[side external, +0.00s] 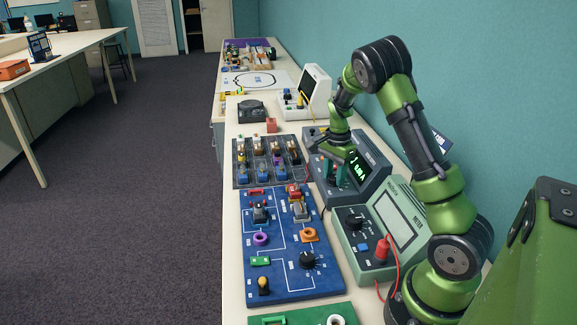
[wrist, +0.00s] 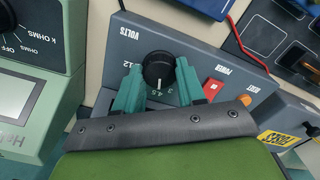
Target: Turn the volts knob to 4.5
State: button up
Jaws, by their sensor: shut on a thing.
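The volts knob (wrist: 158,66) is black and round with a white pointer line, on a blue-grey power supply (wrist: 195,52) lettered VOLTS. My gripper (wrist: 158,78) has its two teal fingers shut on opposite sides of the knob. In the wrist view the pointer runs down toward the printed 4.5, with a 3 just to its right and a 12 at the left. In the side external view my gripper (side external: 336,172) reaches down to the front of the power supply (side external: 374,184), which has a lit green display. The knob is hidden there.
A red power switch (wrist: 213,88) sits close to the right finger. A pale green meter (side external: 384,230) with a dial and red plug stands beside the supply. A blue circuit board (side external: 280,275) and a dark component tray (side external: 245,165) lie in front, with little free bench.

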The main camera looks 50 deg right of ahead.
aim_at(334, 176)
dwell(0.3)
jog(key=o, duration=1.1)
jog(key=shift+c, duration=0.2)
notch_tip(334, 176, up, 17)
